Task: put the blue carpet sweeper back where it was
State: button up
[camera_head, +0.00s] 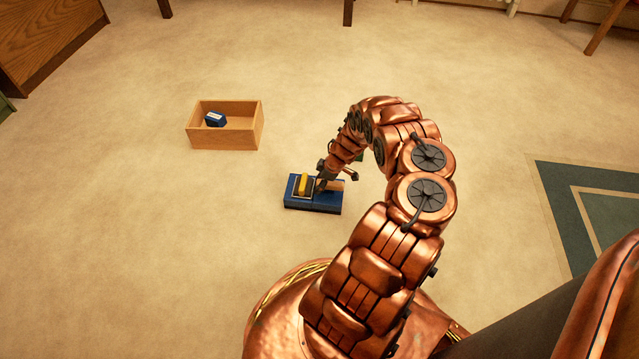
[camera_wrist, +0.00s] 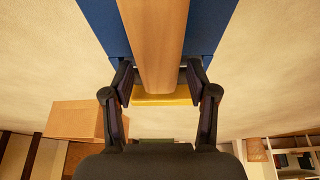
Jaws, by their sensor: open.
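The blue carpet sweeper (camera_head: 299,203) rests on the carpet near the middle of the head view, with a yellow part on top and a wooden handle at its right. In the wrist view its blue body (camera_wrist: 215,28) fills the top, with the wooden handle (camera_wrist: 155,35) down the middle and a yellow band behind it. My gripper (camera_head: 323,180) is low over the sweeper. In the wrist view my gripper (camera_wrist: 160,80) is open, one finger on each side of the handle. I cannot tell whether the fingers touch it.
An open wooden box (camera_head: 231,137) stands behind and left of the sweeper, with a small blue item (camera_head: 214,119) inside. A blue-bordered rug (camera_head: 562,205) lies at the right. A wooden cabinet (camera_head: 45,35) stands at the back left.

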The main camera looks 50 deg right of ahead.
jog(key=shift+r, duration=0.15)
jog(key=p+v, duration=0.4)
jog(key=v, duration=0.8)
jog(key=w+d+r+m+t+h, duration=0.1)
jog(key=w+d+r+h, duration=0.35)
jog(key=r, duration=0.55)
jog(key=w+d+r+m+h, duration=0.1)
jog(key=w+d+r+h, duration=0.3)
jog(key=r, duration=0.6)
jog(key=s+a+r+m+g+h, duration=0.1)
jog(key=s+a+r+m+h, duration=0.1)
jog(key=r, duration=0.7)
jog(key=s+a+r+m+g+h, duration=0.1)
jog(key=s+a+r+m+h, duration=0.15)
jog(key=r, duration=0.55)
jog(key=s+a+g+y, duration=0.2)
jog(key=s+a, duration=0.8)
jog(key=a, duration=0.5)
jog(key=s+a+r+g+y, duration=0.1)
jog(key=s+a+y, duration=0.4)
jog(key=s+a, duration=0.5)
jog(key=s+a+r+g+y, duration=0.1)
jog(key=s+a+g+y, duration=0.2)
jog(key=s+a, duration=0.7)
jog(key=a, duration=1)
jog(key=shift+s+a+r+g+y, duration=0.2)
jog(key=shift+s+a+g+y, duration=0.05)
jog(key=shift+s+g+y, duration=0.05)
